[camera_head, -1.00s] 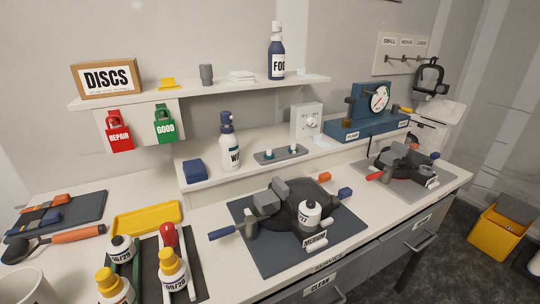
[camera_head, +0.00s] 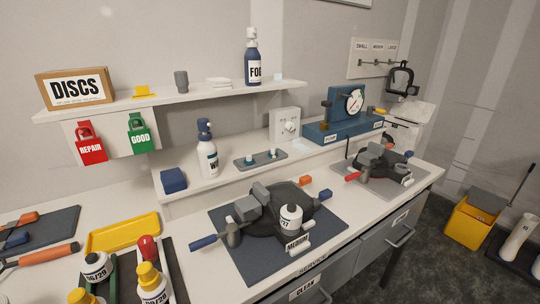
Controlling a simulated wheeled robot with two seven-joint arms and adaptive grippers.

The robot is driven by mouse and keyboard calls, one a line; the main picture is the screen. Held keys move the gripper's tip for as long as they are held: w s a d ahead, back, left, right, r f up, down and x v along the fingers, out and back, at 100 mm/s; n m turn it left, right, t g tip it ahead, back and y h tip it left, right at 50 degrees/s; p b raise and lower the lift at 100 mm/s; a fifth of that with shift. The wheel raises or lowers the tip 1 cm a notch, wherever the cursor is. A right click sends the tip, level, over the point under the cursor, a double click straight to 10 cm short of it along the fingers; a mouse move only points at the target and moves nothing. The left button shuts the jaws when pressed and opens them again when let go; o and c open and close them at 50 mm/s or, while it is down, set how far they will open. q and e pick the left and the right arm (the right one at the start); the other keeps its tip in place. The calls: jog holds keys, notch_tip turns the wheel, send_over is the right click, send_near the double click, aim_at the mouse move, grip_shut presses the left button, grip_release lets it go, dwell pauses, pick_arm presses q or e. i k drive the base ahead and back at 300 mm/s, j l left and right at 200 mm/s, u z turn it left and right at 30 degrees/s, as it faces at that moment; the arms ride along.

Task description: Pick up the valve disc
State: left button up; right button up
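I cannot make out a loose valve disc for certain. A brown box labelled DISCS (camera_head: 75,88) stands at the left end of the upper shelf; its contents are hidden. A dark face mask with a MEDIUM tag (camera_head: 297,245) lies on a dark grey mat (camera_head: 255,283) on the bench, with a white labelled canister (camera_head: 290,219) at it. A second, smaller mask (camera_head: 379,160) lies on a grey mat further right. Neither of my grippers is in view.
A white spray bottle (camera_head: 207,155), a blue block (camera_head: 173,180) and a blue gauge stand (camera_head: 345,116) occupy the lower shelf. A yellow bin (camera_head: 475,220) stands on the floor at right.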

aim_at(249, 161)
jog(key=l+u, duration=0.35)
jog(key=l, duration=0.15)
jog(key=l+u, duration=0.3)
jog(key=l, duration=0.25)
jog(key=k+l+u, duration=0.1)
jog(key=l+u, duration=0.25)
jog(key=l, duration=0.15)
